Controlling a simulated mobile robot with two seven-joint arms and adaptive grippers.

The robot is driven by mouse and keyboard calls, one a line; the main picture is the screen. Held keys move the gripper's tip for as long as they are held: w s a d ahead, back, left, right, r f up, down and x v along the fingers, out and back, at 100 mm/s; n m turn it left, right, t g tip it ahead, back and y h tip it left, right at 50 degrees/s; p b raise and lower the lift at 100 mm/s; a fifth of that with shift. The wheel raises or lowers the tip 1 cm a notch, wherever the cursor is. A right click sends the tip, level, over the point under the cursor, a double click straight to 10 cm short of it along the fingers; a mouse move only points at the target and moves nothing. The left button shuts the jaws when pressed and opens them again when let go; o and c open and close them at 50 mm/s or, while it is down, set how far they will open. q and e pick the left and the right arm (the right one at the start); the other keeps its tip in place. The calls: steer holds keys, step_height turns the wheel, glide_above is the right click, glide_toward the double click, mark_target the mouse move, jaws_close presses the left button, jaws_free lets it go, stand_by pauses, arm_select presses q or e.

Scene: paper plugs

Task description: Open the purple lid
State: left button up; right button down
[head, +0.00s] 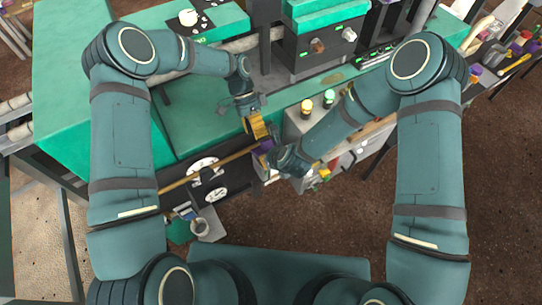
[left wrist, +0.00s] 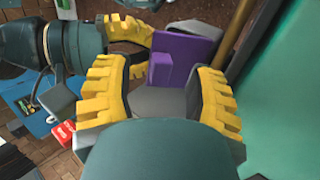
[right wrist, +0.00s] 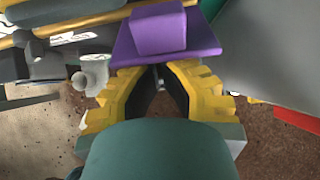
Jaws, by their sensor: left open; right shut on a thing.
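The purple lid (left wrist: 190,57), a flat plate with a raised block handle, lies just beyond my left gripper in the left wrist view. My left gripper (left wrist: 160,70) is open, its yellow fingers spread on either side of the lid's handle with nothing gripped. My right gripper (right wrist: 157,72) is shut on the near edge of the purple lid (right wrist: 168,38) in the right wrist view. In the head view the lid (head: 265,145) is small and partly covered, with the left gripper (head: 257,126) just above it. What lies under the lid is mostly hidden.
A long brown rod (head: 215,168) runs beside the lid. A grey-white cabinet (head: 298,122) with two small jars (head: 318,99) on it stands to the right. A green bench (head: 190,125) is on the left. Brown floor lies open at lower right.

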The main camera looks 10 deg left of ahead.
mark_target(264, 141)
arm_select(q)
steer(key=s+f+n+t, duration=0.3)
steer(key=s+f+n, duration=0.35)
steer(key=s, duration=0.65)
steer(key=shift+s+r+n+t+p, duration=1)
steer(key=shift+s+n+t, duration=0.15)
steer(key=shift+n, duration=0.35)
steer(key=shift+s+r+n+t+p, duration=0.9)
steer(key=shift+s+r+n+t, duration=0.15)
steer(key=shift+n+t, duration=0.3)
arm_select(e)
steer(key=shift+g+h, duration=0.5)
steer(key=shift+g, duration=0.2)
steer(key=shift+w+a+r, duration=0.65)
steer(key=shift+w+r, duration=0.25)
steer(key=shift+r, duration=0.1)
steer(key=shift+w+a+r, duration=0.65)
steer(key=shift+w+r, duration=0.2)
steer(key=shift+r, duration=0.15)
steer(key=shift+w, duration=0.1)
steer(key=shift+r, duration=0.1)
